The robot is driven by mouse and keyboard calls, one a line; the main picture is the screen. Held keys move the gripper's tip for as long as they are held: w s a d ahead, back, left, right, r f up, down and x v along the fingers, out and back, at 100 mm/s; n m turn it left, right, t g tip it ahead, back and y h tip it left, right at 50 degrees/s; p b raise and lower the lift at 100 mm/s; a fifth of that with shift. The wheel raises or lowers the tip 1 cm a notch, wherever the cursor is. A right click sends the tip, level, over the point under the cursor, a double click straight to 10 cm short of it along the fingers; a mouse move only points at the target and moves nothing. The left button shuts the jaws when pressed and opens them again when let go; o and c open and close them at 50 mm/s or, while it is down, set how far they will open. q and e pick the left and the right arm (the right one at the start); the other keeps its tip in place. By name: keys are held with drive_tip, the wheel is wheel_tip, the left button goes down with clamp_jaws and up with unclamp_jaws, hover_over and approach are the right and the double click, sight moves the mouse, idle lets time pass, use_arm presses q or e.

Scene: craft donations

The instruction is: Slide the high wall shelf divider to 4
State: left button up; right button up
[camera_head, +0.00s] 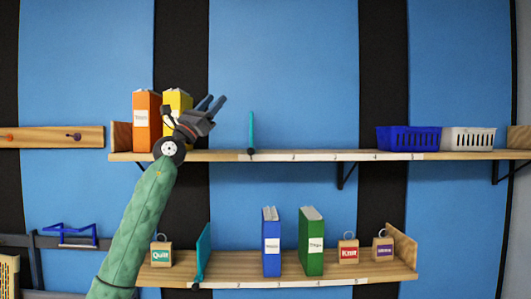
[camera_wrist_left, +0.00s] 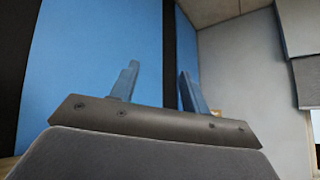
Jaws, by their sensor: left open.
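The high wall shelf (camera_head: 330,155) carries a thin teal divider (camera_head: 251,132) that stands upright. The divider's foot is near the left end of a white number strip (camera_head: 400,156) on the shelf's front edge; a mark that looks like 4 sits farther right, below the blue basket. My left gripper (camera_head: 216,103) is open and empty, above the shelf, to the left of the divider and apart from it. Its two blue fingers also show spread in the left wrist view (camera_wrist_left: 158,88), with nothing between them. My right gripper is not in view.
An orange binder (camera_head: 147,121) and a yellow binder (camera_head: 177,101) stand left, partly behind my left arm. A blue basket (camera_head: 409,138) and a white basket (camera_head: 468,139) sit right. The lower shelf (camera_head: 345,268) holds another teal divider (camera_head: 203,250), binders and tagged boxes.

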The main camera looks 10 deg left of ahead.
sight(254, 151)
use_arm(q)
drive_tip(key=w+d+f+m+g+y, duration=0.25)
drive_tip(key=w+f+m+g, duration=0.2)
drive_tip(key=f, duration=0.25)
drive_tip(key=w+d+f+m+g+y, duration=0.25)
drive_tip(key=w+f+m+g, duration=0.2)
drive_tip(key=f, duration=0.35)
drive_tip(key=shift+t, duration=0.5)
drive_tip(key=p+x, duration=0.4)
drive_tip(key=x, duration=0.1)
drive_tip(key=shift+d+r, duration=0.15)
drive_tip(key=shift+d, duration=0.15)
drive_tip(key=shift+w+d, duration=0.3)
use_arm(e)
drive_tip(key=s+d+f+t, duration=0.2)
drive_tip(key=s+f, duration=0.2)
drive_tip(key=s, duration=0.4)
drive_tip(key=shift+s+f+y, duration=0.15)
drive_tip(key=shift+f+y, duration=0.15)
use_arm(q)
drive_tip(key=shift+c, duration=0.3)
clamp_jaws()
